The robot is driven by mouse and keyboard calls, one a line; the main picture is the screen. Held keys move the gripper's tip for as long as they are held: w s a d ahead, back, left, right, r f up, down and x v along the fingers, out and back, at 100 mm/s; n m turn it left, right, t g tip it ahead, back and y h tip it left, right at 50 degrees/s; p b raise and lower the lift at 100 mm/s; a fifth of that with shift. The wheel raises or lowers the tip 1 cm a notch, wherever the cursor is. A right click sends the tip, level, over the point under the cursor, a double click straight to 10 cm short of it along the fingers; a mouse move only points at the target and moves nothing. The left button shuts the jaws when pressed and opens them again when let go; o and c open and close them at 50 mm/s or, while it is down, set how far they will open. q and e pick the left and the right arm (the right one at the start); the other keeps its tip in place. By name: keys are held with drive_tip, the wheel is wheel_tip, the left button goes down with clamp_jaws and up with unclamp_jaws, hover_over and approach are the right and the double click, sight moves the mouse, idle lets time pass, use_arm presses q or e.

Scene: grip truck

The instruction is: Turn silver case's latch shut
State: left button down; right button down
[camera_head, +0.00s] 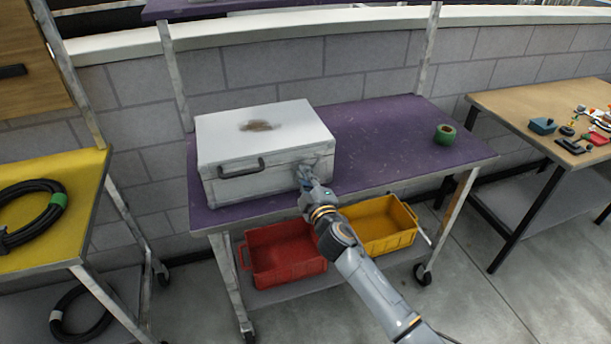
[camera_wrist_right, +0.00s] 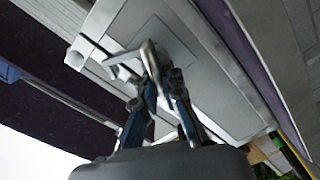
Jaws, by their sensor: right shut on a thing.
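The silver case (camera_head: 255,181) stands closed on the purple table, with a dark handle (camera_head: 242,168) on its front and a brown smudge on its lid. My right gripper (camera_head: 307,177) is at the right end of the case's front face. In the right wrist view the case (camera_wrist_right: 215,62) fills the upper middle, and its metal latch (camera_wrist_right: 124,62) shows close up. My right gripper (camera_wrist_right: 160,78) has its fingers close together, shut on the latch. In the head view the gripper and wrist hide the latch. My left gripper is in neither view.
The purple table (camera_head: 385,140) is clear right of the case except for a green tape roll (camera_head: 445,134). A red bin (camera_head: 286,254) and a yellow bin (camera_head: 379,226) sit on the shelf below. A yellow table (camera_head: 75,235) stands left, a wooden one (camera_head: 515,100) right.

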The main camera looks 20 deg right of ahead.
drive_tip(key=n, duration=0.5)
drive_tip(key=shift+a+f+n, duration=0.1)
drive_tip(key=shift+f+n, duration=0.2)
drive_tip(key=shift+f, duration=0.1)
idle(0.4)
drive_tip(key=c, duration=1.4)
unclamp_jaws()
drive_tip(key=shift+c, duration=0.2)
drive_tip(key=s, duration=1.2)
drive_tip(key=shift+d, duration=0.2)
drive_tip(key=shift+f, duration=0.1)
